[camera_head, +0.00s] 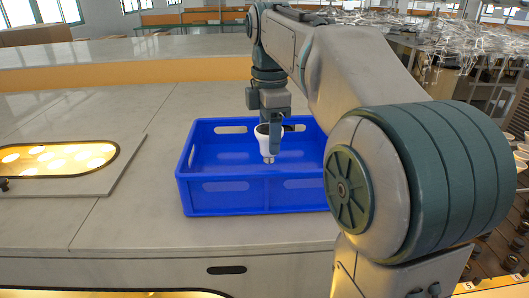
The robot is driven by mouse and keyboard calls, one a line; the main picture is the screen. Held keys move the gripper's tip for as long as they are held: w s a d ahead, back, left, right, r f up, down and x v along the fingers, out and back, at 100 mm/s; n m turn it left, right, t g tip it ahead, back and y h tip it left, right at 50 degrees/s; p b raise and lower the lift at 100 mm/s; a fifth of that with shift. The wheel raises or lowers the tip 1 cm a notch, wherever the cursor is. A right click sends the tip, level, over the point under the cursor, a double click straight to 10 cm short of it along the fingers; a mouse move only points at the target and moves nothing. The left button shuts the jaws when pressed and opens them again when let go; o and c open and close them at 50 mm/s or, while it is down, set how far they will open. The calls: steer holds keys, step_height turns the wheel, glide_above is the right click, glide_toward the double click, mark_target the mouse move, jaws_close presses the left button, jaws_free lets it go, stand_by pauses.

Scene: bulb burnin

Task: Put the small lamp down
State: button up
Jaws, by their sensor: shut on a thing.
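The small lamp (268,146) is a white bulb with a cone-like body and a narrow metallic base pointing down. My gripper (274,130) is shut on it from above and holds it upright, base down. In the picture the lamp is over the inside of a blue crate (230,196). I cannot tell whether its base touches the crate floor. One grey finger shows in front of the lamp; the other is mostly hidden.
The crate stands on a grey counter (130,225); my arm hides its right end. A lit oval window (60,157) lies in a raised panel at left. Racks with many clear glass pieces (450,45) stand at the back right. The counter left of the crate is clear.

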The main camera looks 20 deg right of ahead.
mark_target(264, 154)
steer(key=shift+s+a+f, duration=0.1)
steer(key=shift+a+f, duration=0.35)
steer(key=shift+a, duration=0.15)
steer(key=shift+f, duration=1.9)
steer(key=shift+f, duration=0.1)
steer(key=shift+f, duration=0.15)
steer(key=o, duration=0.7)
step_height(264, 154, up, 12)
steer(key=shift+r+p, duration=0.25)
steer(key=shift+p, duration=0.05)
